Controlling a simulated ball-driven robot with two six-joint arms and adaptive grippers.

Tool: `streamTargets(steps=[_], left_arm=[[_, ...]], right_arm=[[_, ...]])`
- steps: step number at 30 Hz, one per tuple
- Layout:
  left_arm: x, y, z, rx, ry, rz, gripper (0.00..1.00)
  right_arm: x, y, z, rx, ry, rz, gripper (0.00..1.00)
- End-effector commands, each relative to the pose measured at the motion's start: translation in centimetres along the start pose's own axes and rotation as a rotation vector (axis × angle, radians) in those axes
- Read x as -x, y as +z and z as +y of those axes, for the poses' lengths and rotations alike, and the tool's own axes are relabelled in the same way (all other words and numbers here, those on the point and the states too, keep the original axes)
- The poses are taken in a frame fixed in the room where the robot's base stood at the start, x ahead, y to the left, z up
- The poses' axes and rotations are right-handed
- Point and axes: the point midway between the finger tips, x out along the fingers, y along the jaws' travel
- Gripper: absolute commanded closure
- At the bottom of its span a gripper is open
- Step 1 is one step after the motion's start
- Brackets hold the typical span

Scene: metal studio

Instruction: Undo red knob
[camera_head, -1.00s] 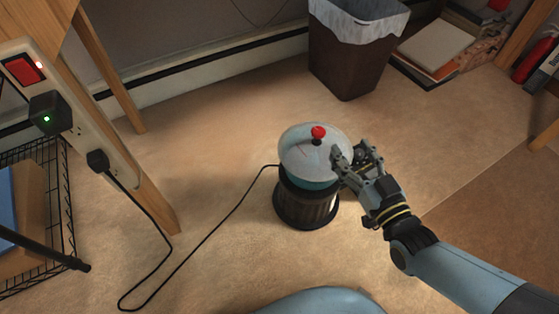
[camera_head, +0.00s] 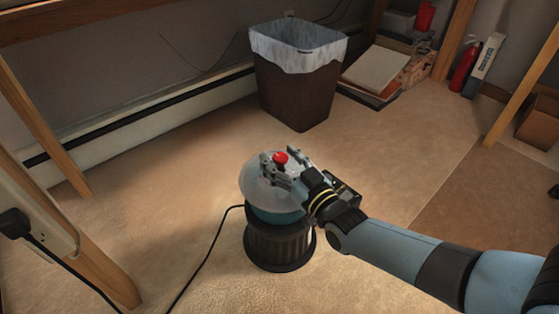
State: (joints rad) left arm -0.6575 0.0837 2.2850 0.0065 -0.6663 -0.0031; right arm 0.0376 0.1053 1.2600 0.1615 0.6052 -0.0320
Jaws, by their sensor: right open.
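The red knob (camera_head: 281,158) stands on top of the pale, domed lid (camera_head: 258,184) of a dark, ribbed cylindrical device (camera_head: 279,243) on the floor. My right gripper (camera_head: 279,169) reaches in from the right over the lid. Its fingers are open and lie close around the knob, one to its left and one to its right. I cannot tell whether they touch it. The gripper hides the right part of the lid. My left gripper is not in view.
A black cable (camera_head: 205,250) runs from the device across the floor to the left. A lined waste bin (camera_head: 297,92) stands behind it. A wooden post (camera_head: 100,254) with a power strip is at the left. A fire extinguisher (camera_head: 464,67) stands at the back right. Carpet around the device is clear.

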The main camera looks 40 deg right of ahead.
Motion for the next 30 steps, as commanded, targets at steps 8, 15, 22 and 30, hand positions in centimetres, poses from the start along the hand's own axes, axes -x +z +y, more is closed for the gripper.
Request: streamTargets(steps=[8, 15, 22, 30], left_arm=[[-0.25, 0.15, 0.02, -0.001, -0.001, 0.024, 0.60], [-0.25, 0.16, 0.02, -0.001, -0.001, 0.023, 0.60], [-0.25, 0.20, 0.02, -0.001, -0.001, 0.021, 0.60], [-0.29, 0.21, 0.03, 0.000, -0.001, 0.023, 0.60]], right_arm=[[-0.65, -0.03, 0.02, 0.000, 0.000, -0.001, 0.43], [-0.63, -0.04, 0.02, 0.000, 0.000, -0.001, 0.60], [-0.62, -0.02, 0.01, 0.000, 0.000, -0.001, 0.90], [-0.59, 0.01, 0.02, 0.000, -0.006, -0.001, 1.00]])
